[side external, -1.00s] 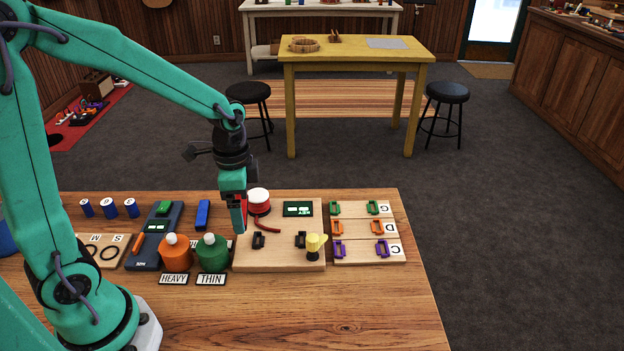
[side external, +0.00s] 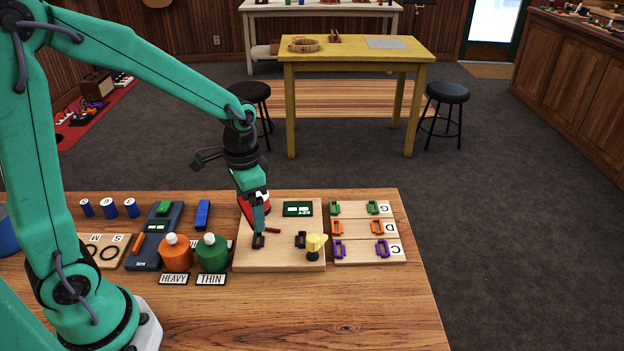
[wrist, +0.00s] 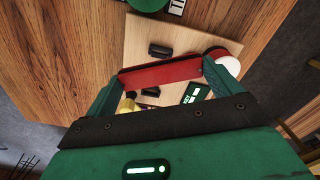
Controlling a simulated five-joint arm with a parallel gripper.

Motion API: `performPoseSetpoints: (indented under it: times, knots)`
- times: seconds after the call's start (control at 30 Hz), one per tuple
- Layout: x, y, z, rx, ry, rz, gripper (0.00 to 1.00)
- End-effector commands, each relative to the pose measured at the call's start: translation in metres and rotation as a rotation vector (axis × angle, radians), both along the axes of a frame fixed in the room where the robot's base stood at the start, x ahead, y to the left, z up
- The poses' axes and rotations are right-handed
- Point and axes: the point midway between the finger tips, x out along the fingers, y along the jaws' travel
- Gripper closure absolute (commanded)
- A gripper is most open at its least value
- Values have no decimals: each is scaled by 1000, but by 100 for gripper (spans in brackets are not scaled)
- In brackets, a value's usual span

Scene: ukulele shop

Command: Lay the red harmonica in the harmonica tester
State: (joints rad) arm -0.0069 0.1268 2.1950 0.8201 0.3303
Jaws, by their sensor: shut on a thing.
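The red harmonica (wrist: 158,73) is gripped between the two fingers of my gripper (wrist: 163,77) in the wrist view. My gripper (side external: 261,228) is above the left part of the harmonica tester, a light wooden board (side external: 281,261). The board carries a left black cradle (side external: 258,242) and a right one (side external: 300,240). In the wrist view the cradles show on either side of the harmonica, which runs crosswise to the line between them. In the side view my fingers mostly hide the harmonica, and its height above the board is hard to tell.
On the tester, a white-topped red cylinder (wrist: 227,60) stands close to one finger. A green bottle (side external: 212,254) stands left, a rack with coloured holders (side external: 367,243) right.

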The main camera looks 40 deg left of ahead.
Motion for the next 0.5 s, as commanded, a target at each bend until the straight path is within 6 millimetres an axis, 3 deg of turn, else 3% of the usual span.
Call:
performPoseSetpoints:
  times: [0.5]
  knots:
    - [21,-18,-5,0,0,529,33]
